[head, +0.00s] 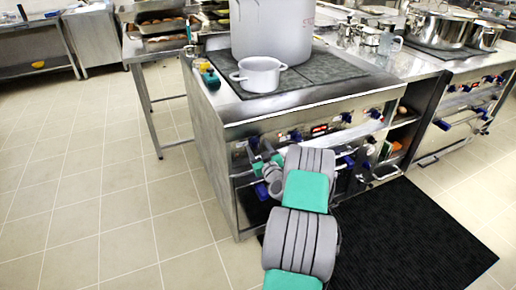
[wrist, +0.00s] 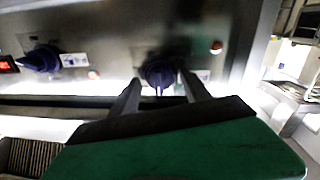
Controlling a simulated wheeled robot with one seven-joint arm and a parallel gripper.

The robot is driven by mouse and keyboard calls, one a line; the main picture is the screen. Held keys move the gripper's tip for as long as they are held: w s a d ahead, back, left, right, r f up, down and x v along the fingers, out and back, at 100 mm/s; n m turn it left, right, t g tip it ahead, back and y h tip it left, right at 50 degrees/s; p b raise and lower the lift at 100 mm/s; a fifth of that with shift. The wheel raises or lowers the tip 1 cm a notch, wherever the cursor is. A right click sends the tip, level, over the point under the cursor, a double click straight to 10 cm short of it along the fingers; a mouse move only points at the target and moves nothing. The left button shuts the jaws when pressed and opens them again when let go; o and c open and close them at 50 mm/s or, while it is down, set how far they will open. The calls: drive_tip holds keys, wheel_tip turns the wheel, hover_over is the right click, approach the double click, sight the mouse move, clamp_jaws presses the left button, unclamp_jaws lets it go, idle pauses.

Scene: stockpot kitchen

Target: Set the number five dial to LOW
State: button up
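The stove's front panel (head: 335,131) carries a row of dark blue dials. In the wrist view one dial (wrist: 158,72) sits between the two fingers of my gripper (wrist: 160,84), its pointer toward the bottom of the picture. The fingers stand apart, one on each side of it; I cannot tell whether they touch it. In the head view my gripper (head: 258,157) is at the left end of the panel, partly hidden by my arm. The dial's number and its small label are too blurred to read.
Another dial (wrist: 41,58) and a red display (wrist: 8,64) lie to the left in the wrist view. A large stockpot (head: 272,30) and a small white pot (head: 258,74) stand on the cooktop. A black mat (head: 410,235) covers floor before the stove; tiled floor at left is clear.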

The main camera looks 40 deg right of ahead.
clamp_jaws()
idle(0.4)
drive_tip(key=shift+m, duration=0.3)
drive_tip(key=m+b, duration=0.2)
drive_tip(key=m, duration=0.4)
drive_tip(key=m+b, duration=0.1)
drive_tip(key=m, duration=0.2)
drive_tip(key=shift+r+m+g+y, duration=0.1)
drive_tip(key=shift+m+g+y, duration=0.2)
drive_tip(key=m, duration=0.5)
drive_tip(key=shift+d+y, duration=0.1)
drive_tip(key=shift+y, duration=0.2)
drive_tip(key=m, duration=0.5)
drive_tip(key=shift+y, duration=0.3)
drive_tip(key=shift+m, duration=0.4)
